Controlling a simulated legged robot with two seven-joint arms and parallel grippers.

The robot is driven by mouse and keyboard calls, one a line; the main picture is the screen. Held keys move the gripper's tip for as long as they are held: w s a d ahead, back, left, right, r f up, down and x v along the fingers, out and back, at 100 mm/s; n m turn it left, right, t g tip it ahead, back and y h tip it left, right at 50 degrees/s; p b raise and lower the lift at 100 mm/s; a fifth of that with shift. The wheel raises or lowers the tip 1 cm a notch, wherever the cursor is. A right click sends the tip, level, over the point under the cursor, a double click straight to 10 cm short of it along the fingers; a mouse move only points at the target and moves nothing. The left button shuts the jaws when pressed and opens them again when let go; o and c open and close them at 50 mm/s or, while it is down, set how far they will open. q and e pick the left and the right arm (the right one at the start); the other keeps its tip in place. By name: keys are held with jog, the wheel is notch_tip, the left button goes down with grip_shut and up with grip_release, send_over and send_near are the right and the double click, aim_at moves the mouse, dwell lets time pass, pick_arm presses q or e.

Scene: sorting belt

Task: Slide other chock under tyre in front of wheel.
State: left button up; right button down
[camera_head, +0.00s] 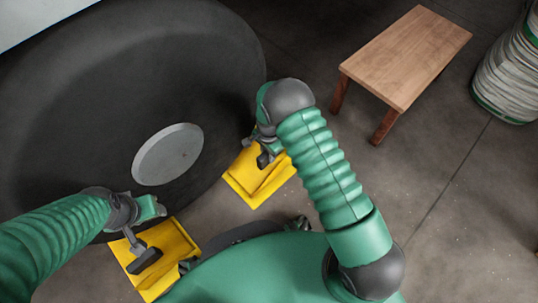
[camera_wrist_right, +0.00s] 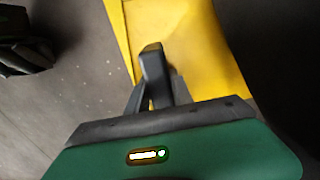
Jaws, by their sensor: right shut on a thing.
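A big dark tyre (camera_head: 70,70) with a grey hub (camera_head: 168,154) fills the left of the head view. One yellow chock (camera_head: 275,185) lies on the floor by the tyre's right side, close to the tread; the arm partly hides the contact. My right gripper (camera_head: 264,158) is shut on this chock. The right wrist view shows its dark finger (camera_wrist_right: 155,72) against the yellow chock (camera_wrist_right: 200,40). Another yellow chock (camera_head: 178,240) lies at the tyre's lower side. My left gripper (camera_head: 146,260) is over it; whether its jaws are shut is unclear.
A wooden stool (camera_head: 405,55) stands on the floor at the upper right. A white and green drum-like stack (camera_head: 510,75) stands at the right edge. The grey floor (camera_head: 450,220) to the right of my right arm is clear.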

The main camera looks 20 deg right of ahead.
jog(key=shift+s+a+p, duration=0.25)
jog(key=shift+a+p, duration=0.15)
jog(key=shift+a, duration=0.25)
jog(key=shift+f, duration=0.35)
dwell(0.7)
jog(key=c, duration=1.1)
grip_release()
jog(key=shift+f, duration=0.1)
jog(key=shift+c, duration=0.2)
jog(key=shift+o, duration=0.5)
jog(key=shift+s, duration=0.1)
